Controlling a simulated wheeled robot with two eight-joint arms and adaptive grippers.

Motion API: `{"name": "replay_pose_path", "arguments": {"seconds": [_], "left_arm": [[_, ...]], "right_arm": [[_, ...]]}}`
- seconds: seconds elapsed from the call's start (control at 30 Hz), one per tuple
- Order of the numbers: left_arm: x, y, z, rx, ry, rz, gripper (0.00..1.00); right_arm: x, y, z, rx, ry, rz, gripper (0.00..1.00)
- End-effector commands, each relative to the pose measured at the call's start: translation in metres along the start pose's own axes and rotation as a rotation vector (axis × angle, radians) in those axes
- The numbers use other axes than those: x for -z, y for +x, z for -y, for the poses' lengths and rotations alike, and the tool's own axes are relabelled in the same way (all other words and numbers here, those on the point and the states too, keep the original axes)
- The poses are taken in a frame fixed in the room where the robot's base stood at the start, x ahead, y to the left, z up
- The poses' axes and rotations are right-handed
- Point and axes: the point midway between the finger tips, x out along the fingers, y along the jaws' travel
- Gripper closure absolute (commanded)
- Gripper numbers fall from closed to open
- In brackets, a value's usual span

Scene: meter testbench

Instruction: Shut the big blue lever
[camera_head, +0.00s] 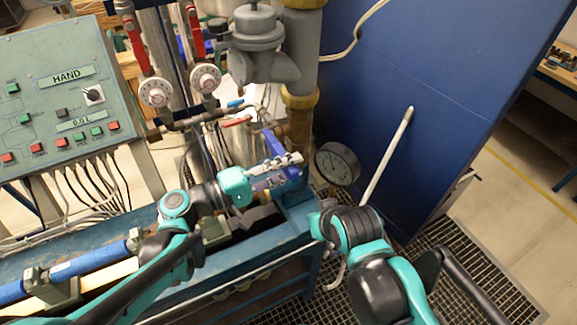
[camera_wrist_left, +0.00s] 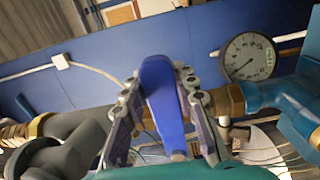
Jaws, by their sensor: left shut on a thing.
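The big blue lever (camera_head: 275,143) stands near the right end of the blue bench, tilted, beside the vertical pipe. In the left wrist view the lever (camera_wrist_left: 162,100) rises between the two fingers of my left gripper (camera_wrist_left: 165,88). My left gripper (camera_head: 284,172) is shut on the lever, with a finger on each side of it. The fingers hide part of the lever in the head view. My right arm shows at the lower right of the head view, but its gripper cannot be made out.
A round pressure gauge (camera_head: 337,163) sits just right of the lever. A control panel (camera_head: 62,88) stands at the left. Red-handled valves (camera_head: 134,45) and grey pipework (camera_head: 258,45) stand behind. A blue wall panel (camera_head: 425,70) bounds the right; grating floor (camera_head: 470,265) lies in front of it.

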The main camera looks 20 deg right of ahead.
Motion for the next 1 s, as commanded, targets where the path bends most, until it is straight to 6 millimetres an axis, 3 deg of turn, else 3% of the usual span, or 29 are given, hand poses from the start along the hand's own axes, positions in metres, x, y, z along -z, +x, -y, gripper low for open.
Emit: {"name": "replay_pose_path", "arguments": {"seconds": [0.2,0.23,0.3,0.67,0.77,1.0], "left_arm": [[-0.002,0.0,0.004,0.01,0.008,0.002,1.0],[-0.002,0.0,0.004,0.01,0.008,0.002,0.64],[-0.002,0.0,0.004,0.009,0.007,0.002,0.5],[0.0,-0.005,0.002,0.006,0.004,-0.002,0.5],[0.001,-0.018,0.002,0.005,0.003,-0.004,0.5],[0.001,-0.071,0.002,0.006,0.004,-0.006,0.5]], "right_arm": [[0.0,0.001,0.0,0.0,0.0,0.0,1.0],[0.0,0.001,0.0,0.0,0.0,0.0,1.0],[0.0,0.001,0.0,0.0,0.0,0.0,1.0],[0.0,0.0,0.0,0.0,0.0,0.0,1.0],[0.0,0.0,0.0,0.0,0.0,0.0,1.0],[0.0,0.0,0.0,0.0,0.0,0.0,1.0]]}}
